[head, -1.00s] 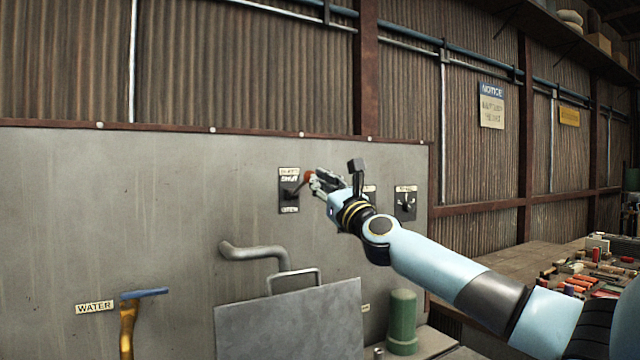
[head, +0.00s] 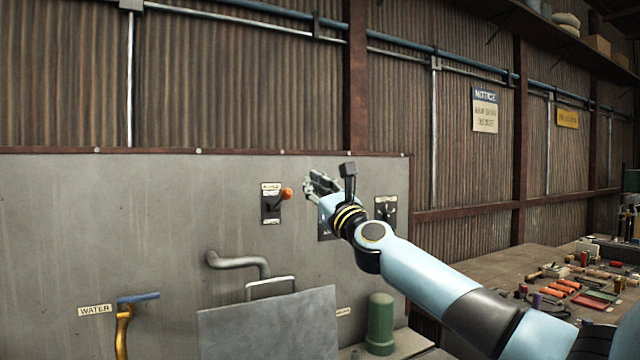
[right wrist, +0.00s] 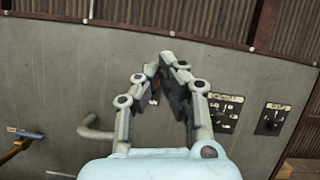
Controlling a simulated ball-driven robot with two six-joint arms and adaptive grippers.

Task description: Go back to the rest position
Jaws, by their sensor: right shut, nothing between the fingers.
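My right gripper (head: 313,183) is shut and empty in front of the grey panel (head: 120,220). In the head view it is just right of a switch plate (head: 271,204) whose lever ends in an orange-red knob (head: 287,194). The gripper and knob are apart in the picture. In the right wrist view the right gripper (right wrist: 167,62) has its fingertips together, and they partly cover that switch. My right arm crosses from the lower right and partly hides a second switch plate. My left gripper is not in view.
Another switch (head: 387,210) sits right of my wrist. A workbench (head: 500,275) with several tools stands at right.

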